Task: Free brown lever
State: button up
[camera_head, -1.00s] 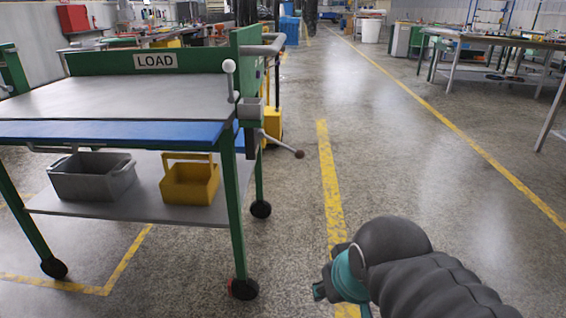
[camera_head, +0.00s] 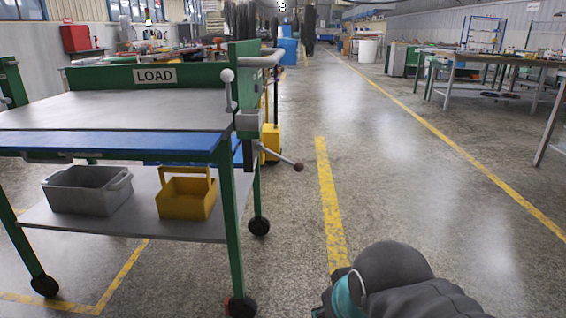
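The brown lever is a thin metal rod with a small brown ball knob (camera_head: 298,167) at its end. It sticks out to the right and slightly down from the side of the green LOAD cart (camera_head: 205,75), below a grey block. A white-knobbed upright lever (camera_head: 229,90) stands above it at the cart's corner. My arm, dark grey with a teal ring, shows at the bottom right, well apart from the lever. My gripper's fingers are not visible; only part of the wrist shows at the lower edge.
A grey bin (camera_head: 87,190) and a yellow tote (camera_head: 186,195) sit on the cart's lower shelf. A yellow object (camera_head: 270,140) stands behind the cart. Dark hoses (camera_head: 308,25) hang far back. The aisle floor right of the cart is clear, with workbenches (camera_head: 490,57) further right.

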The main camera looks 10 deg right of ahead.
aim_at(298, 167)
jog(key=z, duration=1.65)
jog(key=k, duration=0.8)
jog(key=u, duration=1.2)
jog(key=i, duration=0.5)
jog(key=z, duration=0.05)
